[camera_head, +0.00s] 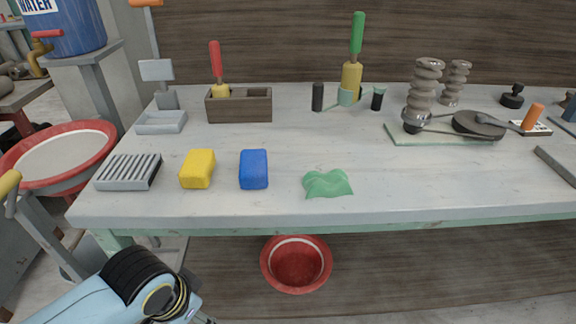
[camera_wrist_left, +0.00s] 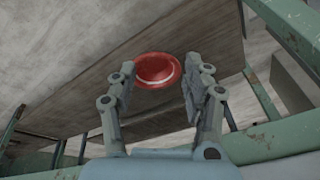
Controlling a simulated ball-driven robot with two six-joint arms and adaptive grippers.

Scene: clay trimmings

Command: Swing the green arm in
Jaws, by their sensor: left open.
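A small pale green arm (camera_head: 344,97) with a round end stands at the back middle of the table in the head view. It is between a dark upright cylinder (camera_head: 318,96) and a short dark-topped post (camera_head: 378,98), in front of a yellow piece with a tall green handle (camera_head: 357,33). How the arm is hinged is too small to tell. My left gripper (camera_head: 207,320) is at the bottom edge of the head view, low in front of the table and far from the arm. In the wrist view the left gripper (camera_wrist_left: 160,74) is open and empty. My right gripper is out of view.
A yellow block (camera_head: 198,168), blue block (camera_head: 254,169) and green cloth (camera_head: 328,183) lie near the table's front edge. A wooden box (camera_head: 255,107) stands behind them. A red bowl (camera_head: 296,265) sits below the tabletop. The table's middle is mostly clear.

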